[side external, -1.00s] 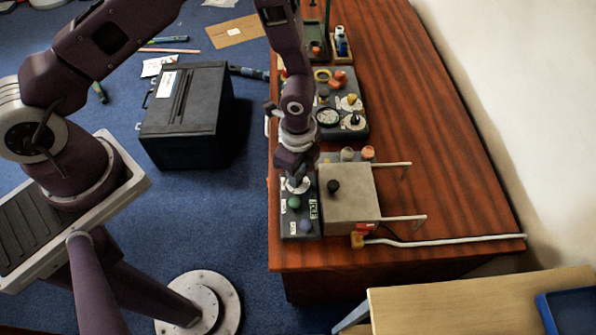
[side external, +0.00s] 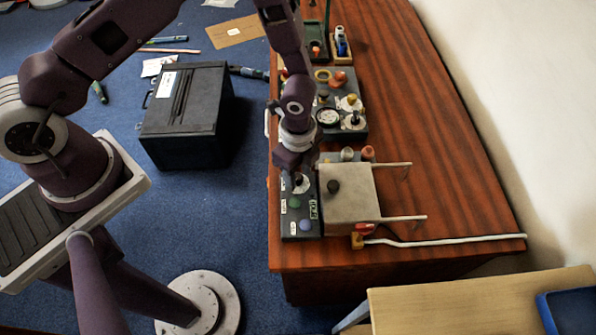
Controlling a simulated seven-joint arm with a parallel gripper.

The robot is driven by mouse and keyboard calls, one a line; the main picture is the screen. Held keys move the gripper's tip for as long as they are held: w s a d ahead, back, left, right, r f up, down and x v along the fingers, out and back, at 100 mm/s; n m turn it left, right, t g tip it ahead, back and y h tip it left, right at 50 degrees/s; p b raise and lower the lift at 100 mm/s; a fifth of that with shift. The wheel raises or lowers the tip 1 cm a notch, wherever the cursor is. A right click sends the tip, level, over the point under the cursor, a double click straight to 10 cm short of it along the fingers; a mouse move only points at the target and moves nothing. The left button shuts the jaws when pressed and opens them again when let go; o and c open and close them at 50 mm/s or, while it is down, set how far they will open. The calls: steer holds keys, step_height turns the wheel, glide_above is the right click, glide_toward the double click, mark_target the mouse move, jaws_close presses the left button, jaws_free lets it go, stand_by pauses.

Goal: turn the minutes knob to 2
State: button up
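A dark control panel (side external: 287,228) lies along the left edge of the wooden table. It carries a pale dial (side external: 306,185) at its far end, a green knob (side external: 295,202) in the middle and a blue knob (side external: 306,225) at the near end. The labels are too small to read, so I cannot tell the minutes knob by its marking or what it points to. My gripper (side external: 298,180) points down at the pale dial and covers part of it. Its fingertips are dark and small here; I cannot tell their opening or whether they touch a knob.
A grey metal box (side external: 348,205) with a black knob stands right against the panel, with pale pipes on its right. Another instrument panel (side external: 350,95) lies farther back. The table's right side (side external: 440,170) is clear.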

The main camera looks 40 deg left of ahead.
mark_target(298, 177)
step_height(298, 177, up, 7)
steer(key=shift+r, duration=0.1)
stand_by(0.4)
steer(key=s+a+r+n+t+y, duration=0.15)
steer(key=a+r+n, duration=0.3)
steer(key=r, duration=0.65)
steer(key=s+a+r+n+t, duration=0.2)
steer(key=a+r+n, duration=0.25)
steer(key=r, duration=0.65)
steer(key=s+a+r+n+t, duration=0.1)
steer(key=s+r+n, duration=0.3)
steer(key=s, duration=0.3)
steer(key=s+a+r+n+t+h, duration=0.1)
steer(key=s+r+n, duration=0.3)
steer(key=s, duration=0.4)
steer(key=shift+a+r, duration=0.15)
steer(key=shift+r, duration=0.35)
steer(key=shift+h, duration=0.25)
